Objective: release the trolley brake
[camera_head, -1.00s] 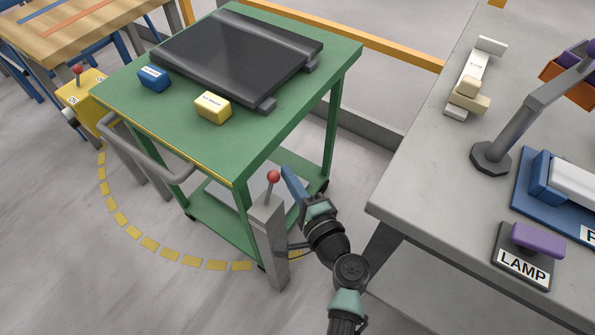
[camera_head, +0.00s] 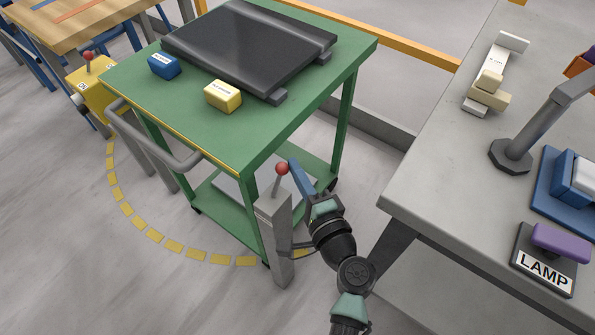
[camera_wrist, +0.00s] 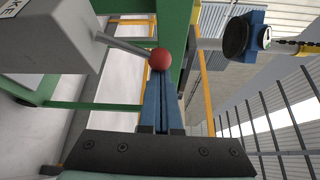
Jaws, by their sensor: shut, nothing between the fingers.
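The green trolley (camera_head: 185,105) stands in the middle, with a grey handle bar (camera_head: 150,145) at its left. A grey post (camera_head: 275,240) stands at its near corner and carries a thin lever with a red ball knob (camera_head: 282,168). In the wrist view the post's grey head (camera_wrist: 55,45) bears a label partly cut off, ending in "KE". Its lever reaches right to the red knob (camera_wrist: 160,60). My gripper (camera_head: 292,164) is shut and empty, its blue fingertips close beside the knob. In the wrist view the knob overlaps the fingertips; whether they touch, I cannot tell.
A black slab (camera_head: 250,45), a blue block (camera_head: 164,66) and a yellow block (camera_head: 223,96) lie on the trolley. A yellow box (camera_head: 92,82) with another red-knobbed lever stands left. A grey bench (camera_head: 440,165) with a lamp switch (camera_head: 545,260) is right. Yellow dashes (camera_head: 150,236) curve across the floor.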

